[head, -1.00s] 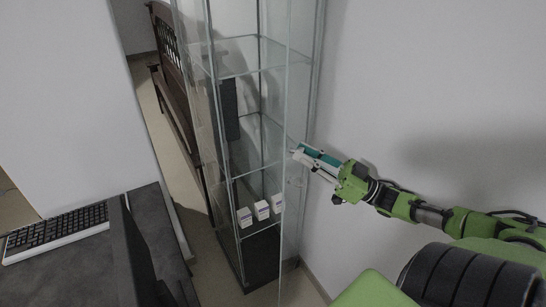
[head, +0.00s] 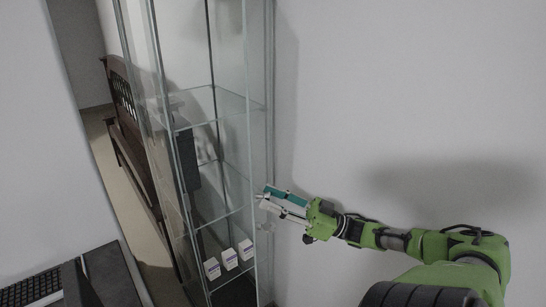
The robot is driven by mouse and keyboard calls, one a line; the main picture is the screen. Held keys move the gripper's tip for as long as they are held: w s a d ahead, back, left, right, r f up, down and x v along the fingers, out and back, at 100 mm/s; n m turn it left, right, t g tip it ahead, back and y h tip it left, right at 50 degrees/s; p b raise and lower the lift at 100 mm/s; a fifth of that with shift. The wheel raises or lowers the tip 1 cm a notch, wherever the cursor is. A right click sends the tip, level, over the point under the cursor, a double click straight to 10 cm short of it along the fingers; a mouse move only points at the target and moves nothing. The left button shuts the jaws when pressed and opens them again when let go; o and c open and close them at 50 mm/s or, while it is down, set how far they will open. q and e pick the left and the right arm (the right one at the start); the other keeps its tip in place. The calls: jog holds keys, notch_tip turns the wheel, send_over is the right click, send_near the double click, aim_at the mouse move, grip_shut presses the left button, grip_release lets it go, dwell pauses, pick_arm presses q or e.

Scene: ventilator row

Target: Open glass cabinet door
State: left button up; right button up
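The tall glass cabinet (head: 222,104) stands against the wall left of centre, with clear panes, thin metal edges and glass shelves. Its glass door is hard to tell from the other panes; a pale vertical edge (head: 247,120) runs down its right part. I cannot tell how far the door stands open. My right gripper (head: 262,197) reaches in from the right, with its fingertips at the cabinet's right side, level with the area above the lowest boxes. Contact with the glass and the gap between the fingers are unclear. My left gripper is out of view.
Several small white boxes (head: 229,259) stand on a low shelf in the cabinet. A dark wooden bench (head: 133,140) is behind it on the left. A dark desk (head: 112,276) with a keyboard (head: 32,288) is at lower left. The white wall on the right is bare.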

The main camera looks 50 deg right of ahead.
send_near(255, 159)
jog(key=x, duration=0.5)
jog(key=shift+w+r, duration=0.1)
jog(key=shift+w, duration=0.05)
